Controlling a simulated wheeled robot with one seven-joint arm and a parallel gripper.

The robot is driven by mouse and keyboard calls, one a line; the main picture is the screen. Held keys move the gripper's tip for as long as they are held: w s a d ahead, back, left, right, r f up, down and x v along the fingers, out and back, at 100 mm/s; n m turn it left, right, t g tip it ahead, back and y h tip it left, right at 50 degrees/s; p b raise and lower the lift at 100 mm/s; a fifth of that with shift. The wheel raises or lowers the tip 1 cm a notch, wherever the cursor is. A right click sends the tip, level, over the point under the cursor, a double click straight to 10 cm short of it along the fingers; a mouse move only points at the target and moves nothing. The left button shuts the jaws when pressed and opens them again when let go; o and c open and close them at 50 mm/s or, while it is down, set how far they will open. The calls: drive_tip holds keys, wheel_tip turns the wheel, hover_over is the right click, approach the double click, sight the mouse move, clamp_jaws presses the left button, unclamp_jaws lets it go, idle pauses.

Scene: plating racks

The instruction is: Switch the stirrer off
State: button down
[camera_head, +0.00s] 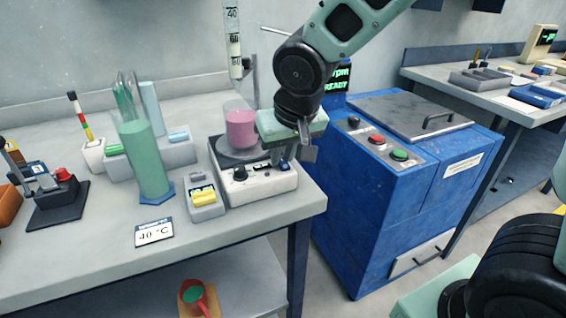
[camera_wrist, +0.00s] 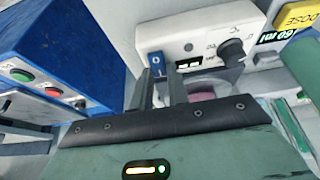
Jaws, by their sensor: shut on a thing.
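The stirrer (camera_head: 258,188) is a white box with a dark round top at the bench's right front corner. A beaker of pink liquid (camera_head: 240,130) stands on it. Its front has a dark knob (camera_wrist: 231,52), a small lit green display (camera_wrist: 190,64) and a blue rocker switch (camera_wrist: 157,60). My gripper (camera_wrist: 162,76) is at the switch end of this front, its two dark fingers on either side of the switch. It is shut on what looks like the switch; the exact contact is partly hidden. In the head view, my gripper (camera_head: 283,160) hides part of the stirrer's right side.
A yellow-topped dosing box (camera_head: 205,200) stands left of the stirrer, with a green-filled cylinder (camera_head: 145,155) beyond. A blue cabinet (camera_head: 370,200) with buttons stands close on the right.

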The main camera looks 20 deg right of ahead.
drive_tip(key=shift+w+r, duration=0.1)
drive_tip(key=shift+r, duration=0.05)
drive_tip(key=c, duration=1.4)
unclamp_jaws()
drive_tip(key=shift+o, duration=0.2)
drive_tip(key=p+v, duration=0.2)
drive_tip(key=v, duration=1.5)
drive_tip(key=shift+p, duration=0.35)
drive_tip(key=shift+r, duration=0.15)
drive_tip(key=s+a+f+n+g+p, duration=0.2)
drive_tip(key=s+a+f+n+p, duration=0.1)
drive_tip(key=s+f, duration=0.2)
drive_tip(key=s+a+f+n+g+p, duration=0.2)
drive_tip(key=s+a+f+n+p, duration=0.1)
drive_tip(key=s, duration=0.6)
wheel_tip(320, 180, down, 2)
drive_tip(key=shift+s+a+f+n+g+y, duration=0.1)
drive_tip(key=shift+s+a+n+g+y, duration=0.15)
drive_tip(key=shift+n, duration=0.55)
